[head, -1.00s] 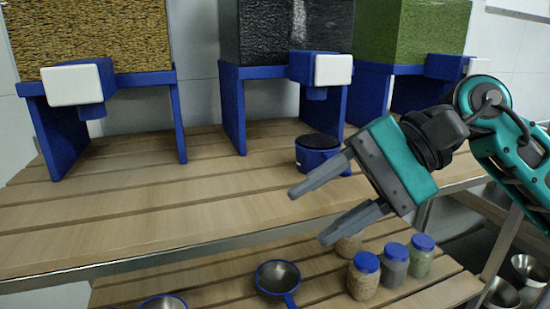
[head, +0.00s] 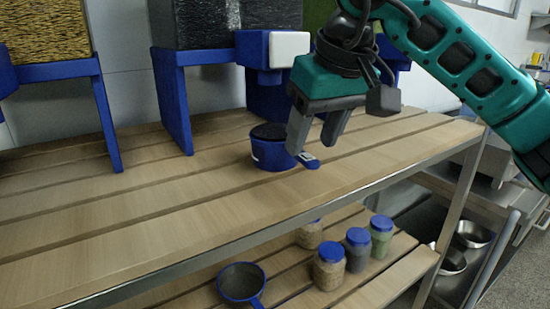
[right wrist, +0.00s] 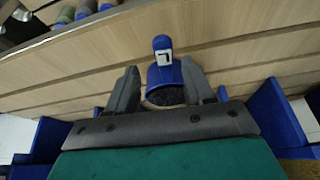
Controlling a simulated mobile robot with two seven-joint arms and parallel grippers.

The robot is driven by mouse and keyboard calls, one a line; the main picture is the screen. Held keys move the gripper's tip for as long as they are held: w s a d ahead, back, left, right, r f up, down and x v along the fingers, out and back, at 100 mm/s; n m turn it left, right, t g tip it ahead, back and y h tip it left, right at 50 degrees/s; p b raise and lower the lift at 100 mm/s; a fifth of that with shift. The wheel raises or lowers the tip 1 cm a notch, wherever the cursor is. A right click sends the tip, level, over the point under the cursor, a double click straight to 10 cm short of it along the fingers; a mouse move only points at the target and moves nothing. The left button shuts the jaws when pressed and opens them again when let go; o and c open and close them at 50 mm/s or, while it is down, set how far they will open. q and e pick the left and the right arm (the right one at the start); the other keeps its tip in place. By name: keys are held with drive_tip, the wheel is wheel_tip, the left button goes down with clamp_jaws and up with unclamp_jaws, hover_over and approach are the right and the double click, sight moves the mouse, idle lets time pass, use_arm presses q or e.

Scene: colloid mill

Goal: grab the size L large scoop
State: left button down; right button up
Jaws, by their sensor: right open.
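A blue scoop (head: 268,150) with dark contents stands upright on the top wooden shelf. Its short handle (head: 308,160) points right and carries a white label. In the right wrist view the scoop (right wrist: 164,76) shows a dark mark like an L on that label (right wrist: 164,57). My right gripper (head: 310,147) points down above the handle side of the scoop, open and empty. In the right wrist view its fingers (right wrist: 160,70) appear on either side of the scoop, with gaps between. Whether they touch it cannot be told. My left gripper is out of view.
Blue-framed dispensers (head: 172,100) stand behind the scoop, one with a white front block (head: 289,49) close to my gripper. The shelf to the left and front is clear. Below are blue-lidded jars (head: 328,268) and another blue-rimmed scoop (head: 240,281).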

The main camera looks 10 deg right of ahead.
sight(303, 155)
drive_tip(key=shift+a+x, duration=0.15)
drive_tip(key=shift+x, duration=1.4)
drive_tip(key=shift+a+x, duration=0.2)
drive_tip(key=shift+x, duration=1.4)
drive_tip(key=shift+s, duration=0.1)
drive_tip(key=shift+c, duration=0.3)
clamp_jaws()
